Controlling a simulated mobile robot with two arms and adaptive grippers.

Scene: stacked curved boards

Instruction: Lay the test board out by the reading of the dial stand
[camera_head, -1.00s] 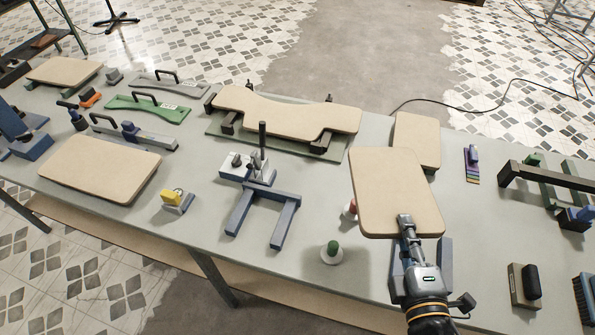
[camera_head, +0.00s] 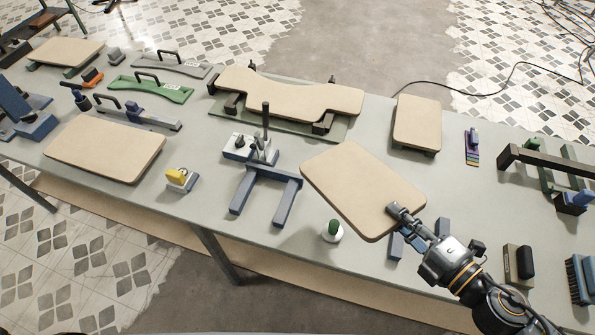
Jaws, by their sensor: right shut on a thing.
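My right gripper (camera_head: 399,213) is shut on the near right edge of a flat tan board (camera_head: 355,185) with rounded corners. The board is held over the table, and its left corner is close to a blue forked stand (camera_head: 270,185). That stand has a dark upright post, and a white block (camera_head: 240,148) with dark parts sits behind it. I cannot make out a dial reading. Blue blocks (camera_head: 397,246) show partly under the held board and my gripper. My left gripper is not in view.
Other tan boards rest on the table: a waisted one (camera_head: 290,97), a back right one (camera_head: 418,120), a left one (camera_head: 105,148) and a far left one (camera_head: 65,52). A green-topped peg (camera_head: 332,231) stands near the front edge. A yellow-topped block (camera_head: 180,178) is front left.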

